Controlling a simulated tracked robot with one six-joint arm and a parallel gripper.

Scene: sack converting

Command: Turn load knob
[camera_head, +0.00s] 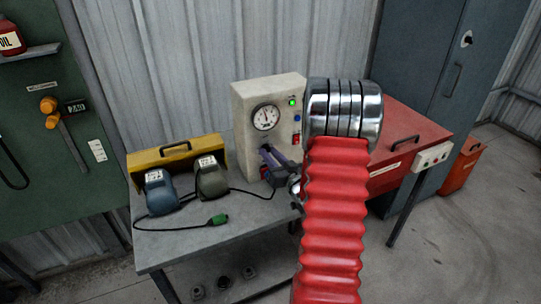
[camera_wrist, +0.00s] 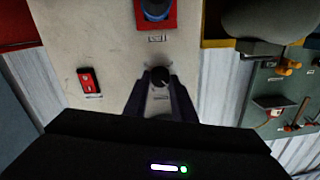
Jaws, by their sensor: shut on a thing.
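The load knob (camera_wrist: 159,74) is a small dark round knob on the cream front panel of a box (camera_head: 245,95). In the wrist view my gripper (camera_wrist: 161,84) has its two dark fingers shut on the knob, one on each side. In the head view my gripper (camera_head: 268,158) reaches the lower front of the box from the right, and the fingers hide the knob. A round gauge (camera_head: 265,117) sits above it. How far the knob is turned cannot be told.
A lit green lamp (camera_head: 292,102) and a red switch (camera_wrist: 89,80) are on the panel. On the grey bench (camera_head: 165,245) are a yellow case (camera_head: 140,160), a blue unit (camera_head: 160,192), an olive unit (camera_head: 212,180) and a cable with green plug (camera_head: 218,219). A red box (camera_head: 415,135) stands right.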

